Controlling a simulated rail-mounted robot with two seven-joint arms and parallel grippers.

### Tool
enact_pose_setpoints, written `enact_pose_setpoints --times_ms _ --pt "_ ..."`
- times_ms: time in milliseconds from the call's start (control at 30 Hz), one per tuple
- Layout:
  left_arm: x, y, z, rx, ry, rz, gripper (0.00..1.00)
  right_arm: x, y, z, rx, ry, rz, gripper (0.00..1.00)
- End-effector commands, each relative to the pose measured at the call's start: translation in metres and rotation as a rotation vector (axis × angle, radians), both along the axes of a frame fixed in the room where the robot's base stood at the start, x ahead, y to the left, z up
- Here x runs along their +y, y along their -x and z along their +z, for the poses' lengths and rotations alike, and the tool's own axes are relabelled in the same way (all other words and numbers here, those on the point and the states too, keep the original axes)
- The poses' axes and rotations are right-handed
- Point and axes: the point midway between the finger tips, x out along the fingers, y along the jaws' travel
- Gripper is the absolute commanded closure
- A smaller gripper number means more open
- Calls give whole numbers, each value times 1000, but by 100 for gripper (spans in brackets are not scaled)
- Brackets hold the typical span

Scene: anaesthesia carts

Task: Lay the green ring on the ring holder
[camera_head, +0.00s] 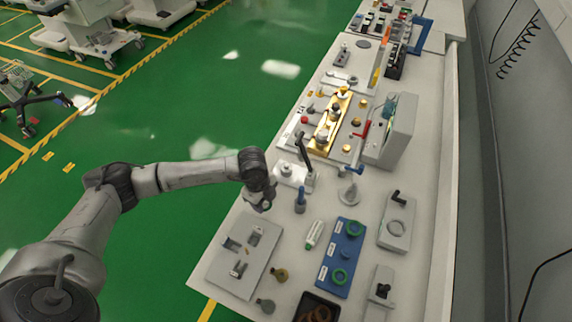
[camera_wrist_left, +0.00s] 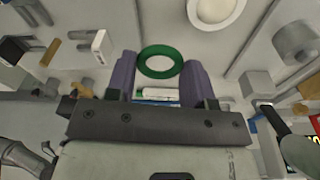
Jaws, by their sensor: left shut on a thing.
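My left gripper (camera_head: 264,200) is above the near left part of the bench. In the left wrist view its two purple fingers (camera_wrist_left: 158,80) are shut on a green ring (camera_wrist_left: 142,63), held at the fingertips above the worktop. In the head view the held ring is hidden or too small to make out. Other green rings, one nearer (camera_head: 340,277) and one farther (camera_head: 353,229), lie on a blue labelled board (camera_head: 327,273). I cannot tell for certain which fixture is the ring holder; a grey stand with a round base (camera_head: 348,194) is right of my gripper. My right gripper is not in view.
A grey plate with slots (camera_head: 262,247) lies below my gripper, and a blue post (camera_head: 300,200) stands beside it. A grey box with a ring shape (camera_head: 396,232) is at the right. A gold fixture (camera_head: 325,135) and a white machine (camera_head: 394,135) stand farther back. A dark tray (camera_head: 303,303) is near.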

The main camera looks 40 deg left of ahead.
Motion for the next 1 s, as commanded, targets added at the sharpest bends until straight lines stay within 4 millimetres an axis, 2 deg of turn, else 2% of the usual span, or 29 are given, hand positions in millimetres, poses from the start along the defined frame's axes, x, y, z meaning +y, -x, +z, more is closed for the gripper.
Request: enact_pose_setpoints --times_ms 300,500,633,867,1000 --pt "21 -76 0 -2 1 7 74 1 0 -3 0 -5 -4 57" --pt "31 -111 0 -2 1 4 74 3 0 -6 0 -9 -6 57" --pt "35 -123 0 -2 1 4 74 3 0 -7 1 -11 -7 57" --pt "38 -132 0 -1 1 2 74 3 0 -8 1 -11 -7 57" --pt "41 -147 0 -2 1 4 74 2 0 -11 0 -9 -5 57"
